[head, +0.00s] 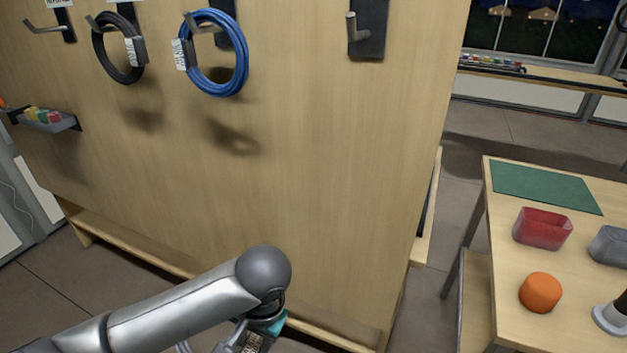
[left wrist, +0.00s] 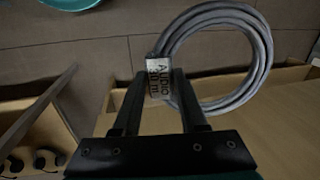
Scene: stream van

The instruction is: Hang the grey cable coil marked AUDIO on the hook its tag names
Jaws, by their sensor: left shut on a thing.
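The grey cable coil (left wrist: 262,62) hangs from my left gripper (left wrist: 160,84) in the left wrist view. Its white tag (left wrist: 158,76) reads AUDIO with a length below, and the fingers are shut around this tagged part. In the head view my left gripper (head: 258,332) is low at the bottom edge, below the hooks, and the coil is mostly out of frame. On the wooden panel (head: 300,170) an empty hook (head: 42,27) is at the far left and another empty hook (head: 353,28) is at the right. The hook labels are cut off or unreadable. My right gripper is not in view.
A black coil (head: 97,48) and a blue coil (head: 240,72) hang on the middle hooks. A small shelf (head: 62,125) juts out at left. A table (head: 500,225) at right holds a red bin (head: 542,230) and an orange object (head: 540,293). The panel below the coils is bare.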

